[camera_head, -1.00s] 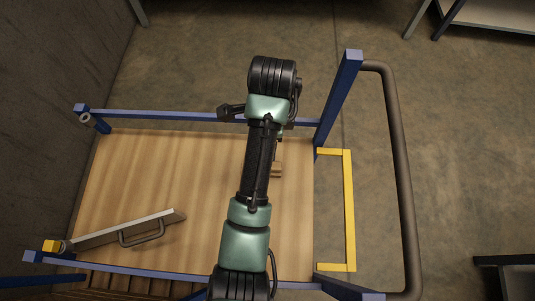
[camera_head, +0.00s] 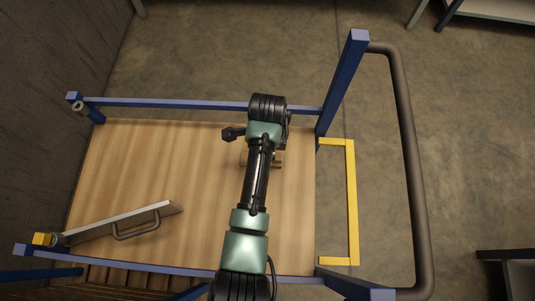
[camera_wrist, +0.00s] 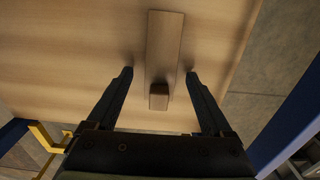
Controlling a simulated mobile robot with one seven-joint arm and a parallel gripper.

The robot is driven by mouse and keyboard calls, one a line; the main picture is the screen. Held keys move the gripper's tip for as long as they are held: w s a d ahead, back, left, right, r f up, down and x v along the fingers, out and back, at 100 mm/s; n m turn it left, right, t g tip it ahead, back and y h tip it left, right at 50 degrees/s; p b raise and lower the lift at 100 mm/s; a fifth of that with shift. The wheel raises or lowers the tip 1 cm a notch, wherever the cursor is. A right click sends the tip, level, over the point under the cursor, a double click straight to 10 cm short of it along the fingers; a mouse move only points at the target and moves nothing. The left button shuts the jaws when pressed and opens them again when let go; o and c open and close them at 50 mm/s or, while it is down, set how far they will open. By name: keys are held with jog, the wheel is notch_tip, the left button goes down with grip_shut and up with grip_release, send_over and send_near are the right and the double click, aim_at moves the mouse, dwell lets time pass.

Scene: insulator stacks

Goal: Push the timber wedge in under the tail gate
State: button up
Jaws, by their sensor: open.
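The timber wedge (camera_wrist: 165,40) lies flat on the wooden deck. In the wrist view it is a narrow brown piece, its blunt end (camera_wrist: 159,97) towards my gripper. My gripper (camera_wrist: 160,76) is open, with one finger on each side of the wedge and a gap on both sides. In the head view my arm hides the wedge's middle; an end (camera_head: 279,160) shows to the right of the arm. The tail gate (camera_head: 125,220), a pale panel with a grey handle, stands at a slant at the deck's lower left, well apart from the wedge.
Blue rails (camera_head: 200,103) border the wooden deck (camera_head: 140,160). A blue post (camera_head: 343,85), a yellow frame (camera_head: 351,200) and a thick grey bar (camera_head: 408,160) stand at the right. The deck between the wedge and the gate looks clear.

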jog(key=shift+f, duration=0.35)
grip_shut()
